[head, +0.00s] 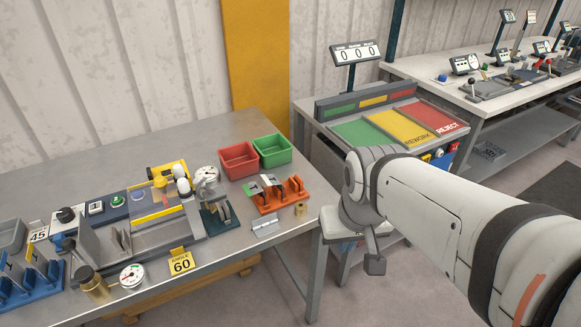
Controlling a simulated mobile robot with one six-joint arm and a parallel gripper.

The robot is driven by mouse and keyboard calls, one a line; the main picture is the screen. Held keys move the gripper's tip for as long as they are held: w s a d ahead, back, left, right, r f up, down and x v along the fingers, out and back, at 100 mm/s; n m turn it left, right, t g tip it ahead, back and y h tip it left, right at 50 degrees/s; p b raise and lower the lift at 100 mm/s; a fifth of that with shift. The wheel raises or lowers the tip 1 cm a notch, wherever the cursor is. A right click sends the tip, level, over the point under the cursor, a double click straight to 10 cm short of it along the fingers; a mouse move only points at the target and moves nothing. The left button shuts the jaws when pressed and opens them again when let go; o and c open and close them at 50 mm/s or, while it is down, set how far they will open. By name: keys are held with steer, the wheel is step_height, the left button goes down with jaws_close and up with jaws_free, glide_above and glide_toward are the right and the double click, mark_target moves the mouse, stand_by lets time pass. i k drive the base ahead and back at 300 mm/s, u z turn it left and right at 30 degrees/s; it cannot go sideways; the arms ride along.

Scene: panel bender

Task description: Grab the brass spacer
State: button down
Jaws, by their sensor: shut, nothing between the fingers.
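A small brass-coloured piece (300,209), which looks like the brass spacer, sits on the grey bench near its right front corner. It is just in front of the orange slotted rack. A taller brass cylinder with a dark top (95,285) stands at the front left of the bench. My arm comes in from the lower right. My gripper (375,264) appears as a small grey end below the wrist, beyond the bench's right edge. It is shut and empty, to the right of the small brass piece and apart from it.
The orange rack (279,196) holds several plates. Red (238,160) and green (272,150) bins stand behind it. A small metal bracket (265,226) lies left of the brass piece. The bending machine (150,225) fills the left. A sorting stand (365,107) with coloured panels stands behind my arm.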

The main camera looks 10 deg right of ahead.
mark_target(300, 211)
steer(key=u, duration=0.15)
steer(key=i, duration=0.4)
steer(key=u, duration=1.3)
steer(key=k, duration=1.1)
steer(key=z, duration=0.7)
steer(key=i, duration=1)
steer(key=z, duration=0.05)
